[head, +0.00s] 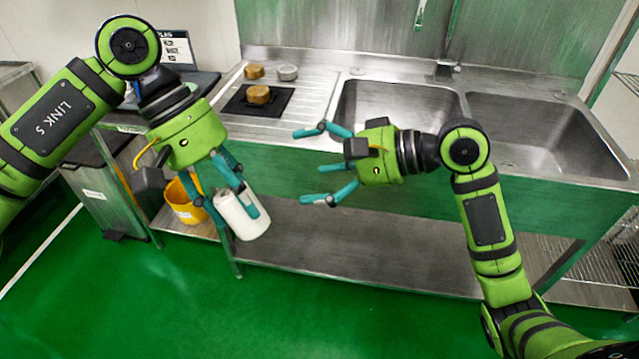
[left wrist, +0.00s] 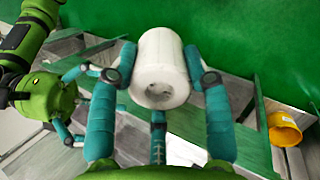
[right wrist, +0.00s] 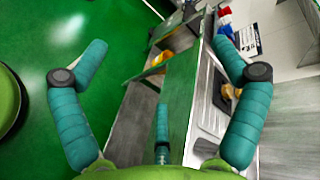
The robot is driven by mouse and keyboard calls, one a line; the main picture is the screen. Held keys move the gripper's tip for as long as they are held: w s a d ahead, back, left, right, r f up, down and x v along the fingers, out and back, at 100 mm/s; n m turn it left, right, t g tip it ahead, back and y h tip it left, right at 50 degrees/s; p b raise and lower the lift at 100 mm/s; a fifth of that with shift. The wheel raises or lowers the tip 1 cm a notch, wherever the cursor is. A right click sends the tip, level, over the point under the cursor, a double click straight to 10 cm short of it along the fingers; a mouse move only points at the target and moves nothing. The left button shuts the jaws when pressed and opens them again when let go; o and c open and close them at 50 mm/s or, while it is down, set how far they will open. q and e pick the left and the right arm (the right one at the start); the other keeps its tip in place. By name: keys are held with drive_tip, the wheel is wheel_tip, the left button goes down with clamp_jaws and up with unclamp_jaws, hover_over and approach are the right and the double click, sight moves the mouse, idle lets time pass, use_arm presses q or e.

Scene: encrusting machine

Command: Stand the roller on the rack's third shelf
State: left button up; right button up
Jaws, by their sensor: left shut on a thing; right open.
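The roller (head: 243,214) is a white cylinder. My left gripper (head: 226,202) is shut on it and holds it tilted in the air, in front of the sink bench. In the left wrist view the roller (left wrist: 162,70) sits between the two teal fingers, with its pale end face toward the camera. My right gripper (head: 308,166) is open and empty in front of the bench's green front panel, to the right of the roller. Wire shelving, probably the rack (head: 565,262), shows only in part at the right edge; its third shelf cannot be told.
The steel bench holds two sinks (head: 395,108) and a drainboard with a black mat (head: 240,103) and brown round pieces. A low steel shelf (head: 350,258) runs beneath. A yellow bucket (head: 184,207) stands at lower left. The green floor (head: 130,300) in front is clear.

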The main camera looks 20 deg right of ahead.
sight(239, 213)
drive_tip(key=s+a+r+n+g, duration=0.25)
drive_tip(key=s+r, duration=0.25)
drive_tip(key=s, duration=0.4)
drive_tip(key=x, duration=1.1)
drive_tip(key=shift+a+f, duration=0.25)
drive_tip(key=shift+f, duration=0.05)
drive_tip(key=c, duration=1.5)
use_arm(q)
drive_tip(key=o, duration=1.3)
drive_tip(key=shift+r, duration=0.1)
use_arm(e)
drive_tip(key=shift+c, duration=0.2)
use_arm(q)
drive_tip(key=shift+o, duration=0.2)
